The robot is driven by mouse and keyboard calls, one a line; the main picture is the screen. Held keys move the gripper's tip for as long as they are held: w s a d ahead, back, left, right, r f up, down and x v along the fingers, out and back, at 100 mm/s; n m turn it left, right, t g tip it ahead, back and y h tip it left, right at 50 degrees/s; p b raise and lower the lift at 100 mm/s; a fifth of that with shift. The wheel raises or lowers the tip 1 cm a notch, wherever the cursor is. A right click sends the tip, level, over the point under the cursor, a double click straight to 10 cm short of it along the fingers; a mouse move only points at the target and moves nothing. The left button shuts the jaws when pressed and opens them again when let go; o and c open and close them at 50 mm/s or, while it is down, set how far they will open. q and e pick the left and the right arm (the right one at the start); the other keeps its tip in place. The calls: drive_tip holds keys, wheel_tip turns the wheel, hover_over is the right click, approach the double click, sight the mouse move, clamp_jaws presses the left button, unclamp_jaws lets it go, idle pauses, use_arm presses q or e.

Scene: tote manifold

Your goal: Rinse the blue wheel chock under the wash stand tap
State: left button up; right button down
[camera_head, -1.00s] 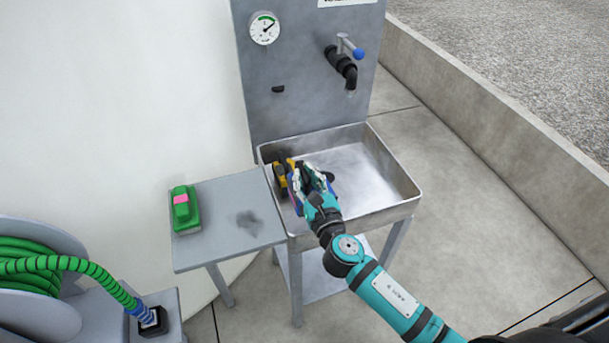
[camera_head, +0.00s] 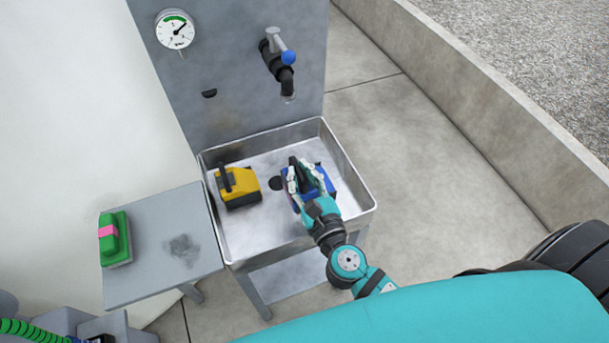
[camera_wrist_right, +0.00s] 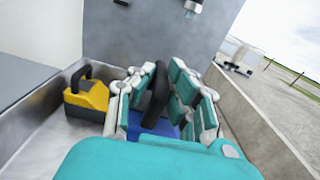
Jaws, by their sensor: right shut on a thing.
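The blue wheel chock (camera_head: 326,181) is in the right part of the wash stand basin (camera_head: 362,190), with its black handle up. My right gripper (camera_head: 303,176) is shut on the chock's handle. In the right wrist view the fingers of my right gripper (camera_wrist_right: 162,95) stand on both sides of the black handle, with the blue body (camera_wrist_right: 160,126) below. The tap (camera_head: 284,75) with a blue knob is on the back panel, above and behind the chock. No water shows at its spout. My left gripper is not in view.
A yellow chock (camera_head: 238,187) with a black handle stands in the basin's left part; it also shows in the right wrist view (camera_wrist_right: 88,101). A green block with a pink band (camera_head: 114,238) lies on the side shelf (camera_head: 160,275). A gauge (camera_head: 175,29) is on the panel.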

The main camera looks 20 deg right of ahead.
sight(291, 157)
drive_tip(key=shift+w+d+f, duration=0.1)
drive_tip(key=shift+w+f, duration=0.05)
drive_tip(key=shift+w, duration=0.45)
drive_tip(key=shift+w+f, duration=0.1)
drive_tip(key=shift+w, duration=0.5)
drive_tip(key=w, duration=0.4)
drive_tip(key=shift+f, duration=0.4)
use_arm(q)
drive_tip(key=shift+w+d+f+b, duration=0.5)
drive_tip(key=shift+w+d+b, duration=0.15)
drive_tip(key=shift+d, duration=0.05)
use_arm(e)
drive_tip(key=w, duration=0.2)
drive_tip(key=w+f, duration=0.1)
drive_tip(key=w, duration=0.2)
drive_tip(key=shift+w+f, duration=0.1)
drive_tip(key=shift+w, duration=0.15)
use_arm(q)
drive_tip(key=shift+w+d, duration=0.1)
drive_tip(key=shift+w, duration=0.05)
use_arm(e)
drive_tip(key=shift+s, duration=0.15)
idle(1.9)
